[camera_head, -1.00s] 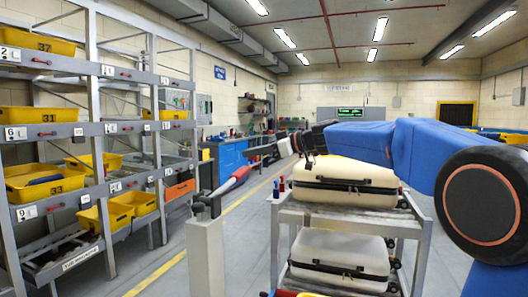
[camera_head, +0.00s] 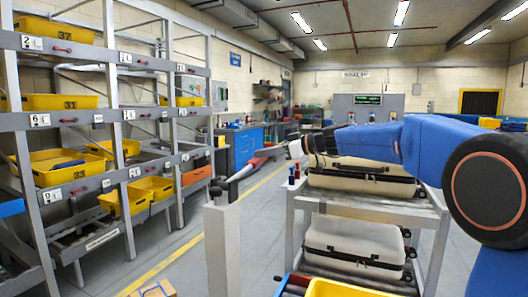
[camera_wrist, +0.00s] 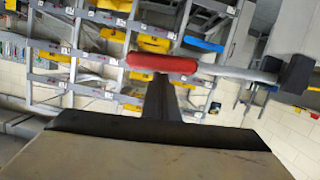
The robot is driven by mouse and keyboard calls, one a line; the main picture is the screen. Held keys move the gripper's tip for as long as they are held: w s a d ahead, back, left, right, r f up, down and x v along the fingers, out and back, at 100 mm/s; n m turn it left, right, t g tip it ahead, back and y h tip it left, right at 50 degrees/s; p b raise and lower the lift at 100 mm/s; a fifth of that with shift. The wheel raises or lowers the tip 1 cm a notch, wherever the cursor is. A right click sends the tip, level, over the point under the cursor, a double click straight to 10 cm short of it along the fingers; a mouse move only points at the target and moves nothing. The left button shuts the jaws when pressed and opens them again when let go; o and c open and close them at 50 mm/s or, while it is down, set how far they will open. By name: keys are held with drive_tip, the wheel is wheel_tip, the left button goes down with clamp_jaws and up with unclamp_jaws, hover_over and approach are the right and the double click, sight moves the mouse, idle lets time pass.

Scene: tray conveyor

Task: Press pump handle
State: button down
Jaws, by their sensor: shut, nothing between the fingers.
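The pump handle is a lever with a red grip (camera_head: 266,155) and a grey shaft, pivoted on a pale post (camera_head: 222,235) left of the trolley. In the head view it slants up to the right from the post top. My gripper (camera_head: 291,149) is beside its upper end. In the wrist view the red grip (camera_wrist: 162,63) lies across the picture just beyond the dark, shut fingertips (camera_wrist: 160,82), with the shaft running right to a dark bracket. The fingers hold nothing. I cannot tell whether they touch the grip.
A trolley (camera_head: 428,215) carrying pale cases stands right of the post, under my arm. A shelf rack (camera_head: 128,130) with yellow bins fills the left. Open floor with a yellow line (camera_head: 180,240) lies between. A cardboard box (camera_head: 153,290) shows at the bottom edge.

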wheel_tip(320, 180, down, 10)
drive_tip(key=m+g, duration=0.1)
drive_tip(key=m, duration=0.2)
drive_tip(key=shift+w+m, duration=0.2)
drive_tip(key=shift+m, duration=0.2)
drive_tip(key=shift+d, duration=0.1)
drive_tip(key=shift+r, duration=0.1)
drive_tip(key=s+d+r, duration=0.1)
drive_tip(key=d+r, duration=0.6)
drive_tip(key=d, duration=0.2)
drive_tip(key=shift+s+d+r+y, duration=0.2)
drive_tip(key=shift+s+d+y, duration=0.05)
drive_tip(key=shift+d+y, duration=0.1)
idle(0.6)
